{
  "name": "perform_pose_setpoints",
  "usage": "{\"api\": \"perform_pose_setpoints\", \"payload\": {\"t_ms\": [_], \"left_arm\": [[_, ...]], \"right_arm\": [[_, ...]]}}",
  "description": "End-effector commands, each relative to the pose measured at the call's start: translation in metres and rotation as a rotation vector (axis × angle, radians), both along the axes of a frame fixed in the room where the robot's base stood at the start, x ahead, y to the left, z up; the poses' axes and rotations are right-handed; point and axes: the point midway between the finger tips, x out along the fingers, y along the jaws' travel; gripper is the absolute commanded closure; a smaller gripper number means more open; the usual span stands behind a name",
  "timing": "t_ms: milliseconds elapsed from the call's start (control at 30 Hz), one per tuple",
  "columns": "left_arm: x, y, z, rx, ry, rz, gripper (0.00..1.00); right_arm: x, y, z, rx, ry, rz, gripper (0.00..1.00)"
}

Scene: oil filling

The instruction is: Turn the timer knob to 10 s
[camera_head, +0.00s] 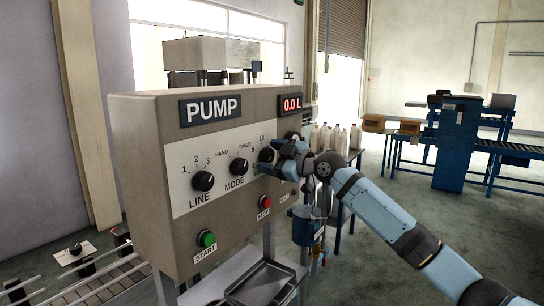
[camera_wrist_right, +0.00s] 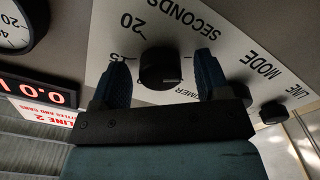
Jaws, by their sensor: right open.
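The black timer knob (camera_wrist_right: 158,68) sits on the white label plate of the pump panel, with "SECONDS", "20" and "15" showing near it in the right wrist view. A small light mark shows on the knob; I cannot tell which value it points to. My right gripper (camera_wrist_right: 162,78) is open, one blue finger on each side of the knob, and I see gaps between them and the knob. In the head view my right gripper (camera_head: 277,157) is at the panel's right side and partly hides the timer knob (camera_head: 266,155). My left gripper is not in view.
The LINE knob (camera_head: 203,181) and MODE knob (camera_head: 239,166) are left of the timer. A green START button (camera_head: 207,239) and red STOP button (camera_head: 265,202) sit below. The display (camera_head: 291,104) reads 0.0 L. A metal tray (camera_head: 262,284) lies below the panel.

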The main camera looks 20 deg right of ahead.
Motion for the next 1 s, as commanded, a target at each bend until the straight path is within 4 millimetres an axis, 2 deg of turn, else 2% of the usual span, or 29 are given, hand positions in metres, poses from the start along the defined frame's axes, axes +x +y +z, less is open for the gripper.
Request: {"api": "perform_pose_setpoints", "payload": {"t_ms": [100,300,333,667,1000], "left_arm": [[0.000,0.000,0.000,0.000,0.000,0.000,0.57],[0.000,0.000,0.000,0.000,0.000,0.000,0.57],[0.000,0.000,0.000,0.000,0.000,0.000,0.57],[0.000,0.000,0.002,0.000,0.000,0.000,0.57],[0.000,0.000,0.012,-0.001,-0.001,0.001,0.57]], "right_arm": [[0.000,0.000,0.000,0.000,0.000,0.000,0.31],[0.000,0.000,0.000,0.000,0.000,0.000,0.77],[0.000,0.000,0.000,0.000,0.000,0.000,0.80],[0.000,0.000,0.000,0.032,0.025,0.000,0.80],[-0.001,0.001,0.001,0.207,0.163,0.002,0.80]]}}
